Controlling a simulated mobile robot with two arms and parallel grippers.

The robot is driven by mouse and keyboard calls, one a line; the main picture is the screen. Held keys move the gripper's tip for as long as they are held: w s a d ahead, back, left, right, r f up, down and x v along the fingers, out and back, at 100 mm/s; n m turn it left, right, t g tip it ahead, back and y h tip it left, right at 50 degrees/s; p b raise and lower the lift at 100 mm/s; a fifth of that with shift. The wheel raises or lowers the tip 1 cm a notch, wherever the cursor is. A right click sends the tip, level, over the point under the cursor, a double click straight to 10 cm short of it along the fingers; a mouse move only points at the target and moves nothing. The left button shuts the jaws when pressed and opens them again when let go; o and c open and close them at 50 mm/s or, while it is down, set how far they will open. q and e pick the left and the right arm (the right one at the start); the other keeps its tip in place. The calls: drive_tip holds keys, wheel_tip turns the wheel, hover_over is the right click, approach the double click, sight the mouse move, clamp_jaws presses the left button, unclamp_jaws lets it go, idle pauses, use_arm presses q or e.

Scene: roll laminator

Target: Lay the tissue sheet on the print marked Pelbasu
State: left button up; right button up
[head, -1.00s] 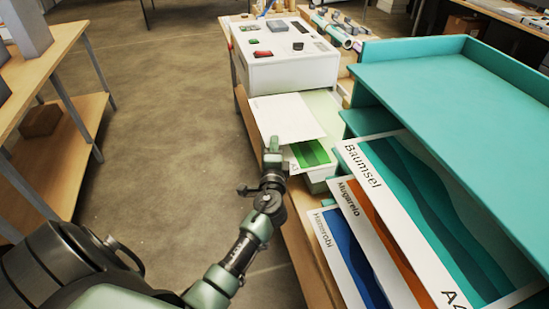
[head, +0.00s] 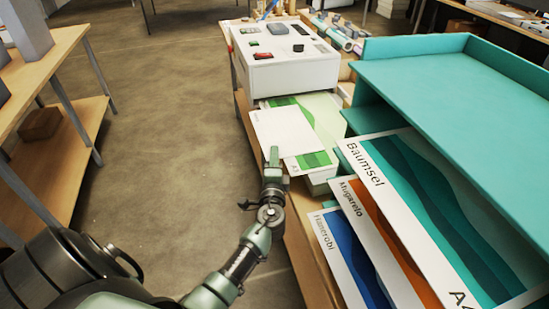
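The tissue sheet (head: 282,130) is a plain white sheet at the centre of the head view, over a green-and-white print (head: 318,160). Green parts of the print show beyond its far edge and at its near right. The print reads "A3"; its name is hidden or too small, so I cannot confirm Pelbasu. My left gripper (head: 273,157) is at the sheet's near left edge, seen edge-on, and seems shut on it. I cannot tell whether the whole sheet touches the print. My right gripper is out of view.
A white laminator (head: 282,72) stands beyond the sheet. A teal shelf unit (head: 450,85) is on the right. Open floor is on the left.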

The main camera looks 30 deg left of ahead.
use_arm(q)
drive_tip(key=b+v, duration=0.3)
drive_tip(key=v, duration=0.9)
drive_tip(key=s+d+f+n+g+h, duration=0.1)
drive_tip(key=s+d+f+g+h, duration=0.15)
drive_tip(key=f, duration=0.85)
drive_tip(key=s+d+f+g+h, duration=0.2)
drive_tip(key=s+f, duration=0.2)
drive_tip(key=f, duration=0.7)
drive_tip(key=s+d+f+n+g+h, duration=0.1)
drive_tip(key=s+d+f+g+h, duration=0.15)
drive_tip(key=f, duration=0.85)
drive_tip(key=s+f+n+g+h, duration=0.1)
drive_tip(key=s+f+n+g, duration=0.1)
drive_tip(key=s+f, duration=0.4)
drive_tip(key=s+f+n+g, duration=0.2)
drive_tip(key=s+f, duration=0.5)
drive_tip(key=s, duration=0.9)
drive_tip(key=s+f+n+g+h, duration=0.1)
drive_tip(key=s+f+n+g, duration=0.2)
drive_tip(key=s+f, duration=0.3)
drive_tip(key=s, duration=0.5)
drive_tip(key=shift+s+d+f+h, duration=0.3)
drive_tip(key=shift+d+f, duration=0.05)
drive_tip(key=shift+f, duration=0.05)
